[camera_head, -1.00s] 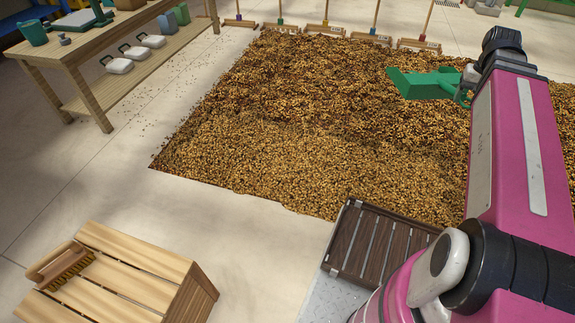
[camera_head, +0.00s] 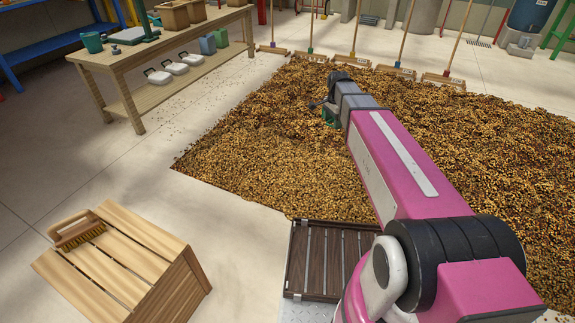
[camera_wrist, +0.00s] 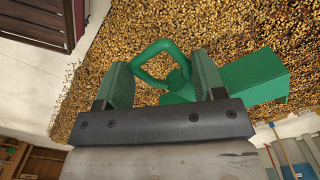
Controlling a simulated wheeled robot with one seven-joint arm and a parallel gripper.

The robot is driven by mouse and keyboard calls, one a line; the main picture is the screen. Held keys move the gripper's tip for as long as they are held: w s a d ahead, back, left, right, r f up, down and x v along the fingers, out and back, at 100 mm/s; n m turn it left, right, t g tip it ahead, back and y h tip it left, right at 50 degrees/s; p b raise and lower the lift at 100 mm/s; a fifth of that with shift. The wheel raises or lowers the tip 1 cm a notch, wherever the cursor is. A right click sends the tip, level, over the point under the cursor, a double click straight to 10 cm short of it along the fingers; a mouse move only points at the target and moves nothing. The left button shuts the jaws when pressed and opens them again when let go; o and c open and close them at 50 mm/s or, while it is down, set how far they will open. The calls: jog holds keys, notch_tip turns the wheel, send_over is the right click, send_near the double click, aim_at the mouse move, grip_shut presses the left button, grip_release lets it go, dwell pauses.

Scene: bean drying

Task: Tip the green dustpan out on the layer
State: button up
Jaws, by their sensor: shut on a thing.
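The green dustpan (camera_wrist: 255,78) shows in the wrist view, with its looped handle (camera_wrist: 158,46) between the fingers and its pan reaching out to the right. My gripper (camera_wrist: 163,80) is shut on the handle. In the head view my gripper (camera_head: 331,113) is over the far left part of the bean layer (camera_head: 265,130), and only a little green shows there, the rest hidden by my arm. The layer is a broad brown spread of beans on the floor. I cannot tell whether anything lies in the pan, or how steeply it is tilted.
A wooden table (camera_head: 120,52) with a shelf stands at the back left. Several long-handled wooden rakes (camera_head: 395,72) line the layer's far edge. A slatted crate (camera_head: 130,245) bearing a brush (camera_head: 78,230) is at the front left. A dark slatted box (camera_head: 325,262) is at the front.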

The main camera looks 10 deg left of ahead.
jog(key=w+a+f+m, duration=0.2)
jog(key=a+f+m, duration=0.3)
jog(key=f, duration=0.6)
jog(key=w+a+f+m, duration=0.1)
jog(key=a+f+m, duration=0.4)
jog(key=f, duration=0.7)
jog(key=w+a+f+m, duration=0.2)
jog(key=a+f+m, duration=0.3)
jog(key=a+f, duration=0.3)
notch_tip(320, 180, down, 4)
jog(key=shift+w+a, duration=0.35)
jog(key=d+r+y, duration=0.2)
jog(key=d+r, duration=0.1)
jog(key=r, duration=0.5)
jog(key=shift+s+n+y, duration=0.2)
jog(key=shift+n+y, duration=0.1)
jog(key=d+r+y, duration=0.2)
jog(key=d+r, duration=0.2)
jog(key=r, duration=0.2)
jog(key=shift+s+d+t, duration=0.2)
jog(key=shift+s+t, duration=0.15)
jog(key=shift+t, duration=0.05)
